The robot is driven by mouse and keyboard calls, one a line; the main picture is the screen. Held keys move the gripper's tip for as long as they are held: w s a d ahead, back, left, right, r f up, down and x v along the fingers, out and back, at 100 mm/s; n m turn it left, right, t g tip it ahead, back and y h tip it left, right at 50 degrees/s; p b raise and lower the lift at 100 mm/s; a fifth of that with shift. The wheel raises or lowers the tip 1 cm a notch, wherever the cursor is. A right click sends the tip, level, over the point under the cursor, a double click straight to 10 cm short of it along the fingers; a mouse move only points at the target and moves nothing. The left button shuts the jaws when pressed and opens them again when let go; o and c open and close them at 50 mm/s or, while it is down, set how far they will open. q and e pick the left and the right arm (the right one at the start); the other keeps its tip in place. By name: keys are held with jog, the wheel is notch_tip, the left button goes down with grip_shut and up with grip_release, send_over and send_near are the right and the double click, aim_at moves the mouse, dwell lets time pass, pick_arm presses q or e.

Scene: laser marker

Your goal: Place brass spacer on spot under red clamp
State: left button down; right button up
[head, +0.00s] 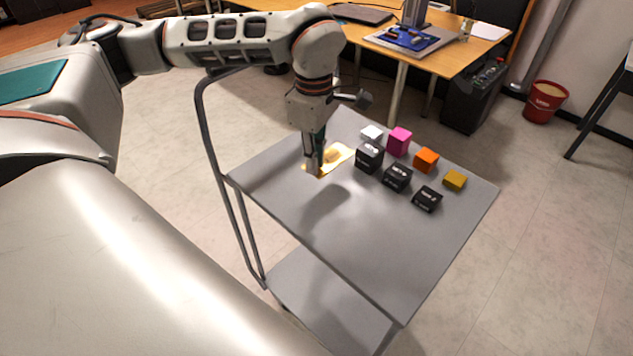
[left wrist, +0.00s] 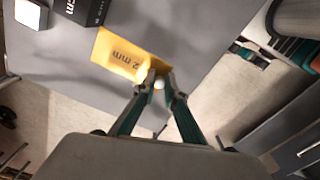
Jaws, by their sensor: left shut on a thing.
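The brass spacer (head: 341,155) is a flat, shiny yellow plate at the far left of the grey cart top. In the left wrist view, the brass spacer (left wrist: 125,55) shows lettering ending in "2 mm". My left gripper (head: 315,172), pointing down, is shut on its near edge; the fingertips (left wrist: 155,82) meet there around a bright glint. The plate looks at or close to the cart surface; I cannot tell if it is lifted. On the wooden desk behind, a blue board (head: 408,38) carries small parts under a grey upright device. I cannot make out a red clamp. My right gripper is not in view.
Black lettered blocks (head: 397,178) stand right of the plate, with white, magenta (head: 399,141), orange (head: 426,160) and yellow blocks behind. The near part of the cart top (head: 370,245) is clear. A red bucket (head: 544,102) stands on the floor at right.

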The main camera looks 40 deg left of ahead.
aim_at(315, 193)
pick_arm(q)
jog(key=shift+f, duration=3.4)
jog(key=shift+f, duration=0.2)
jog(key=c, duration=2.1)
grip_release()
jog(key=shift+r, duration=0.1)
